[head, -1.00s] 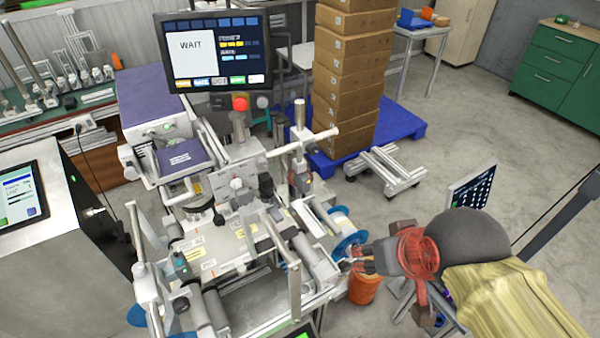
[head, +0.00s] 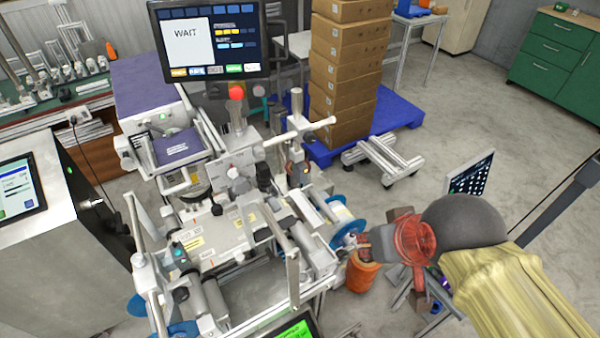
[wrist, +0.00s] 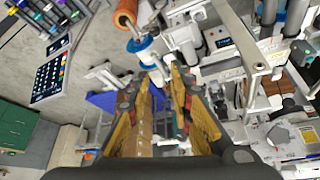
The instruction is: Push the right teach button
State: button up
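I cannot pick out the right teach button for certain in either view. The machine (head: 240,247) has a blue reel (head: 343,236) on its right side, and the reel also shows in the wrist view (wrist: 143,48). My gripper (head: 362,242) is at the machine's right side, close to the blue reel and above an orange roll (head: 360,274). I cannot tell whether it touches anything. In the wrist view my gripper's fingers (wrist: 170,75) converge with little space at the tips. Nothing is clearly held.
A monitor reading WAIT (head: 212,40) stands above the machine, with a red button (head: 236,92) below it. Stacked boxes (head: 345,75) sit on a blue pallet (head: 400,112) behind. A dark panel (head: 470,174) is right of the machine.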

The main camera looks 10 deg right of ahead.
grip_shut()
dwell(1.3)
